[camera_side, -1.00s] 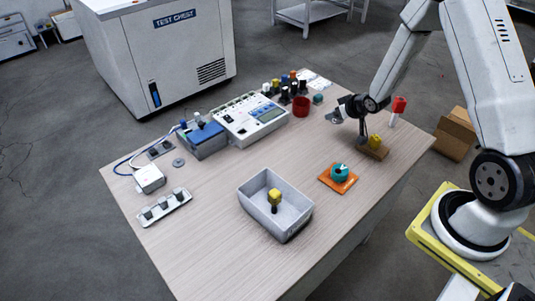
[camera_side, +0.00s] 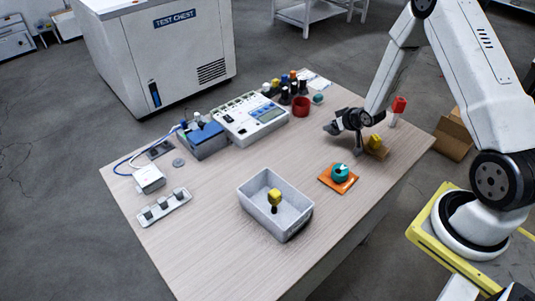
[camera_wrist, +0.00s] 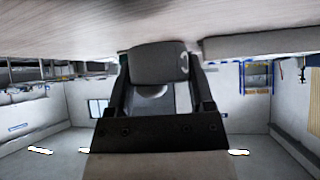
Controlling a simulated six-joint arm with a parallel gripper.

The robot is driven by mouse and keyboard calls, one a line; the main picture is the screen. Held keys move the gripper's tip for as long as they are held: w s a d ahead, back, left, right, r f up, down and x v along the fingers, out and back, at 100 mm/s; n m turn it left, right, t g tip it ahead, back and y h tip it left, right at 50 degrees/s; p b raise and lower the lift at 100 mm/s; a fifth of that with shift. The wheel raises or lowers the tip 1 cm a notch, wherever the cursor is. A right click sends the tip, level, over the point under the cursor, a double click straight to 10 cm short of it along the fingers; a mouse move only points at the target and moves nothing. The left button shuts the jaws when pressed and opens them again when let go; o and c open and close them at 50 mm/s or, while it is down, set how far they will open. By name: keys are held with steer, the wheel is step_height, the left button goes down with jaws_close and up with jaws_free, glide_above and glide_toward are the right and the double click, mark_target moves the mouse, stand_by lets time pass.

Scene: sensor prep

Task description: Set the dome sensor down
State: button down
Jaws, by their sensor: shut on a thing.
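My gripper (camera_side: 335,127) is near the far right part of the table, with its fingers pointing left and low over the wood. In the wrist view my gripper (camera_wrist: 160,80) is shut on a dark grey, rounded thing (camera_wrist: 158,62), which I take for the dome sensor. A pale round part shows between the fingers behind it. In the side view the held thing is small and dark at the fingertips. I cannot tell whether it touches the table.
A wooden block with a yellow-topped part (camera_side: 375,142) stands right beside my wrist. An orange mat (camera_side: 326,180) bears a teal knob-like thing (camera_side: 340,172). A grey bin (camera_side: 290,226) holds a yellow-headed part. A red cup (camera_side: 301,107) and red-topped post (camera_side: 398,106) are close by.

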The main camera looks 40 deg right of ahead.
mark_target(332, 139)
steer(key=shift+f, duration=1.7)
steer(key=shift+f, duration=0.2)
jaws_free()
steer(key=shift+r, duration=0.15)
steer(key=shift+r, duration=0.15)
steer(key=shift+s+r, duration=0.45)
steer(key=v, duration=1)
steer(key=shift+s, duration=0.25)
steer(key=shift+a+r, duration=0.1)
steer(key=shift+r, duration=0.05)
